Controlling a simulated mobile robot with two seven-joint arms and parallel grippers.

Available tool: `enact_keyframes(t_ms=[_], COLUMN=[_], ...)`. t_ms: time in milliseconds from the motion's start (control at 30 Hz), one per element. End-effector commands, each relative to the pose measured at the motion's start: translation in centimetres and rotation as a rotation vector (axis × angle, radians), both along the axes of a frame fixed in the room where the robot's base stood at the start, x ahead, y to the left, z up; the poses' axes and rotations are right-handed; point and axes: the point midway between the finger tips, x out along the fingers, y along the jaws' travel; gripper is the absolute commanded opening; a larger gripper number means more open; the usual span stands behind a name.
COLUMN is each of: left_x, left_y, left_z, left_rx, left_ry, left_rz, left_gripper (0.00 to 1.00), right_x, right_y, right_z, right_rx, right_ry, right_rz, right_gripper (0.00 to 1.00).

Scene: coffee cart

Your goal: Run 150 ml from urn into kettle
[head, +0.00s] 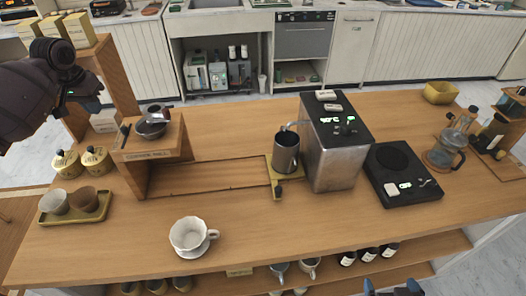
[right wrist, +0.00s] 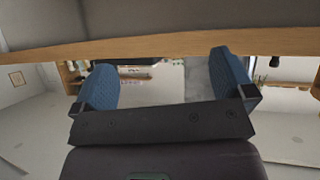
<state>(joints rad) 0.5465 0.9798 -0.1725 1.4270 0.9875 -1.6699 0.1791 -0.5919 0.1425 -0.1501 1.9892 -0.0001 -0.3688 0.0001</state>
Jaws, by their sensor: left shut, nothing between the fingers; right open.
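The urn (head: 335,155) is a tall steel box on the wooden counter, with small lit displays on its dark top. A steel kettle (head: 286,155) stands at its left side, under a thin bent spout. My left gripper (head: 86,97) is shut and empty at the upper left, far from both. My right gripper (head: 393,288) shows only its blue fingertips at the bottom edge, in front of the counter. In the right wrist view its fingers (right wrist: 166,78) are apart with nothing between them. The kettle's inside level cannot be read.
A yellow tray (head: 270,175) is at the kettle's base. A black scale-like plate (head: 418,193) and a glass carafe (head: 443,150) are to the right. A white cup (head: 190,236) stands front left. A wooden stand (head: 152,157) holds a dark bowl. The counter's front middle is clear.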

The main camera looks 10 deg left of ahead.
Motion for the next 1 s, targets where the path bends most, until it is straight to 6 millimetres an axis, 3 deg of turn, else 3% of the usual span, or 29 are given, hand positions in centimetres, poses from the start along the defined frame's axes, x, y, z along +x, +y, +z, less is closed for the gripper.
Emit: enact_keyframes(t_ms=[400,1000], left_x=[0.0,-0.01], left_y=[-0.01,-0.01], left_z=[0.46,0.44], left_rx=[0.0,0.0], left_ry=[-0.001,0.0], left_rz=[0.0,0.0], left_gripper=[0.0,0.0], right_x=[-0.48,-0.54], right_y=[-0.08,-0.09], right_z=[-0.23,-0.22], right_rx=[-0.001,-0.001], right_ry=[0.009,0.009], right_rz=[-0.003,-0.003], right_gripper=[0.97,0.05])
